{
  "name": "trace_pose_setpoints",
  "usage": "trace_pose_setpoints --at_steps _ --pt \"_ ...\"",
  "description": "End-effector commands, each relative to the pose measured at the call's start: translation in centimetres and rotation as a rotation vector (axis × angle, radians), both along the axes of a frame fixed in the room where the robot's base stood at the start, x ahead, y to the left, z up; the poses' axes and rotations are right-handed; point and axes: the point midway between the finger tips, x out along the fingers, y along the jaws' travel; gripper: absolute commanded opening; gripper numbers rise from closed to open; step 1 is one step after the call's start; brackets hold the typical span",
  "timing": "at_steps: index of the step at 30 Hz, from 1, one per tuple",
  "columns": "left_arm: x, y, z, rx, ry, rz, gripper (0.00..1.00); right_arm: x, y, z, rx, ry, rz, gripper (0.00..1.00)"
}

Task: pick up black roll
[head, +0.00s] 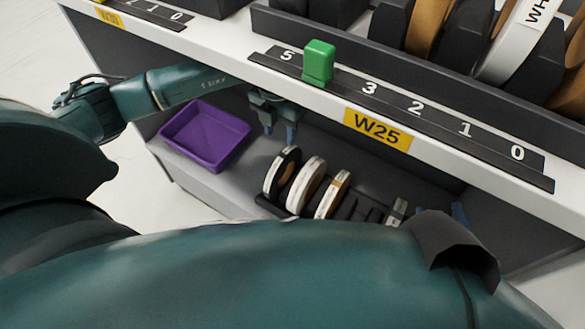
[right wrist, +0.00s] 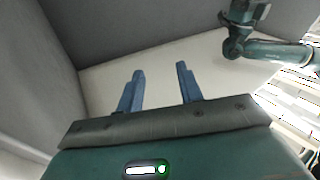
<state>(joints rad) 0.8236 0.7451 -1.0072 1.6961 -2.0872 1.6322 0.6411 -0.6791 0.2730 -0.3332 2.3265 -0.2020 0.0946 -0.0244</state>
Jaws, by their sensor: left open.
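The black roll (head: 270,173) stands on edge at the left end of a dark rack on the lower shelf; its rim looks black with a pale edge. A white roll (head: 306,186) and a brown-and-white roll (head: 332,195) stand to its right. My left gripper (head: 279,131) is open, fingers pointing down, above and just behind the black roll in the picture, apart from it. My right gripper (right wrist: 160,72) is open and empty in the right wrist view; in the head view only its blue fingertips show at the right, partly hidden by my arm.
A purple tray (head: 205,137) sits on the lower shelf left of the rolls. The upper shelf's front edge with a yellow W25 label (head: 377,129) and a green block (head: 319,62) overhangs the left gripper. Several rack slots right of the rolls look empty.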

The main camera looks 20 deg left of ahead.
Motion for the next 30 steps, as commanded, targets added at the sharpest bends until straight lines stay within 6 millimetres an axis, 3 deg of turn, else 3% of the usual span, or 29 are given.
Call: trace_pose_setpoints --at_steps 10,20,26,30 --pt "0.0 0.1 -6.2 0.007 0.003 0.001 0.44 0.2 0.3 -0.2 0.051 -0.016 0.017 0.36" --pt "0.2 0.0 -8.5 0.006 0.001 -0.001 0.44 0.3 0.5 -0.2 0.078 -0.013 0.024 0.36" --pt "0.7 -0.2 -11.6 0.004 0.002 0.0 0.44 0.3 0.7 -1.3 0.117 -0.002 0.034 0.36" --pt "0.7 -0.1 -13.0 0.005 0.0 -0.001 0.44 0.4 0.9 -0.3 0.145 -0.013 0.048 0.36"
